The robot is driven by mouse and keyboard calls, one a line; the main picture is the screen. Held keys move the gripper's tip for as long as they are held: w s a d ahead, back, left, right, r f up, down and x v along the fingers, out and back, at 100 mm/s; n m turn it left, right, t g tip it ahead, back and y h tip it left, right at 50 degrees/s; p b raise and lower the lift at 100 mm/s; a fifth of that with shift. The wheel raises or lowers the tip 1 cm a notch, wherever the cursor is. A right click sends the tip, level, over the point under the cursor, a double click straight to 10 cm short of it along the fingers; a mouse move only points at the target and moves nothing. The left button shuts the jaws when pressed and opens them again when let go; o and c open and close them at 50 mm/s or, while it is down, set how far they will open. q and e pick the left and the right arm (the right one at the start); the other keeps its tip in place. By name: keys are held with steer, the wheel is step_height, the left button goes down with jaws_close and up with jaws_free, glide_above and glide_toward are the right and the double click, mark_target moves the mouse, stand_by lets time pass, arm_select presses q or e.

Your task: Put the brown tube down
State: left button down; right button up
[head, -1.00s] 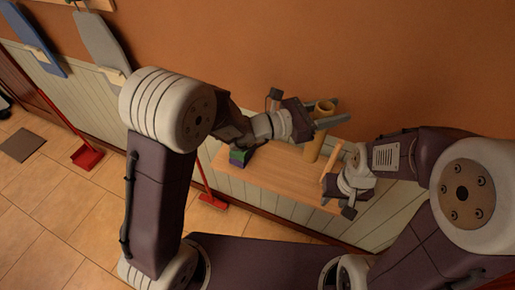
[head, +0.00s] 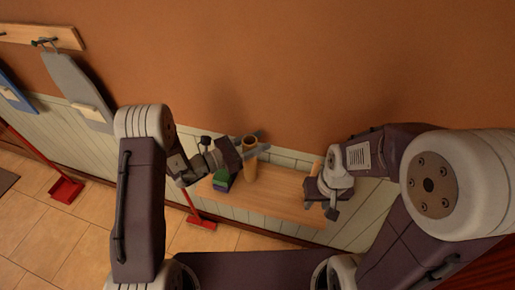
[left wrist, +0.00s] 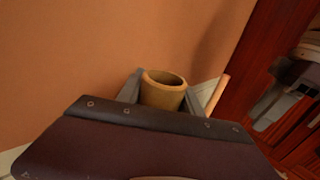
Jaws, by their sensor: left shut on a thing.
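The brown tube (head: 250,170) is upright at the back of the wooden shelf (head: 285,192), close to the right of a green and dark block. My left gripper (head: 254,150) is shut around its upper part. In the left wrist view the tube's open top (left wrist: 164,84) shows between the two fingers; its lower part is hidden there. I cannot tell whether the tube's foot touches the shelf. My right gripper (head: 331,205) is at the shelf's right end, apart from the tube, and its jaws are too small to judge.
The green and dark block (head: 222,179) sits at the shelf's left end. A thin wooden piece (head: 315,168) stands near the right end. The wall is close behind. The shelf between the tube and my right gripper is clear. A red dustpan (head: 66,189) is on the floor at left.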

arm_select(q)
step_height(320, 180, down, 4)
steer(key=shift+f+p, duration=0.1)
steer(key=shift+p, duration=0.25)
steer(key=c, duration=0.8)
jaws_free()
steer(key=shift+s+d, duration=0.1)
steer(key=shift+s, duration=0.1)
steer(key=shift+w, duration=0.1)
